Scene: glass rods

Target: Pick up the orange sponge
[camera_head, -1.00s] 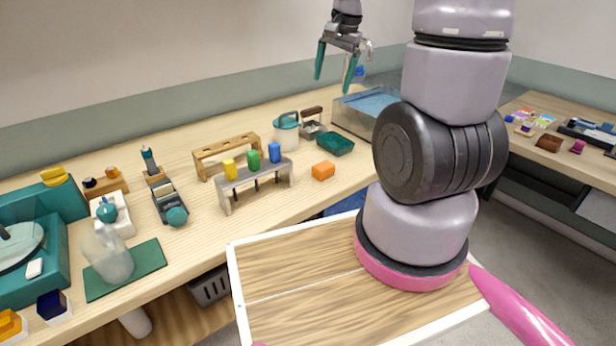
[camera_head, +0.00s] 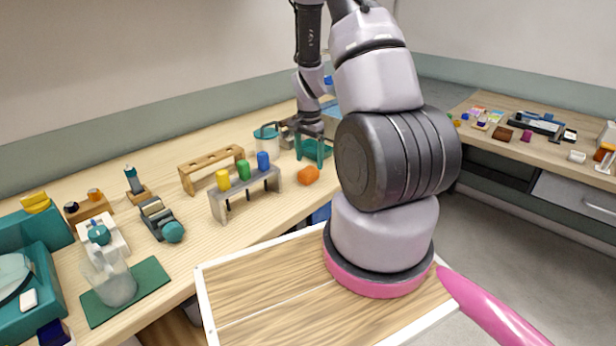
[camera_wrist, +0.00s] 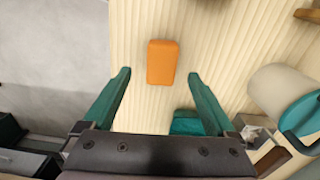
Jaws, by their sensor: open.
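The orange sponge (camera_head: 308,175) lies on the wooden bench near its front edge, just right of the grey rack. In the wrist view the sponge (camera_wrist: 162,62) is a small orange block lying flat, ahead of the fingertips and about midway between them. My gripper (camera_head: 312,150) is lowered over the bench just behind the sponge, with teal fingers. In the wrist view my gripper (camera_wrist: 158,76) is spread wide and empty, and the sponge lies apart from both fingers.
The grey rack (camera_head: 243,193) with yellow, green and blue rods stands left of the sponge. A teal tray (camera_wrist: 188,122) lies beside the right finger in the wrist view. A white pot with a teal lid (camera_wrist: 300,112) stands further right. Bare bench surrounds the sponge.

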